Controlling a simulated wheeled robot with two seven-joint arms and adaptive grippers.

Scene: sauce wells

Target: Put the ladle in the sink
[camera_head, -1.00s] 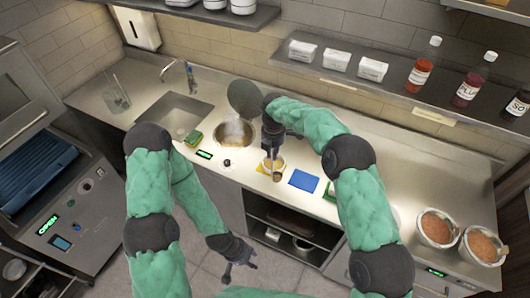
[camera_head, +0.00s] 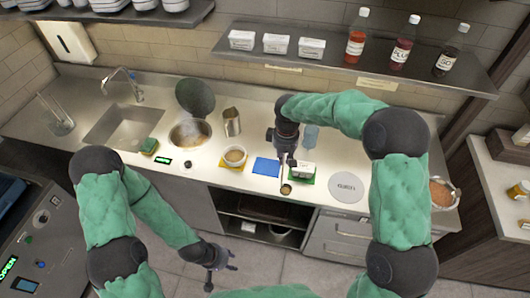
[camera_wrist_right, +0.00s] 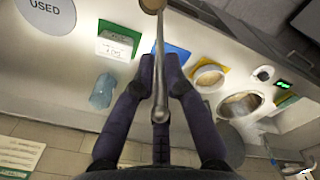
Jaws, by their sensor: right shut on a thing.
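My right gripper (camera_head: 286,152) is shut on the ladle's handle, above the counter in front of the back wall. In the right wrist view, the ladle's metal handle (camera_wrist_right: 160,95) runs between the fingers. The sink (camera_head: 124,126) is an empty-looking rectangular basin at the left of the counter, well away from the ladle. My left gripper (camera_head: 225,262) is open and empty, low in front of the cabinets.
A sauce well (camera_head: 190,134) with a raised dark lid (camera_head: 195,97), a metal pitcher (camera_head: 232,122) and a bowl (camera_head: 235,156) on a yellow mat lie between sink and ladle. A blue mat (camera_head: 265,167), a white tub (camera_head: 303,168) and a "USED" disc (camera_head: 347,188) are nearby.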

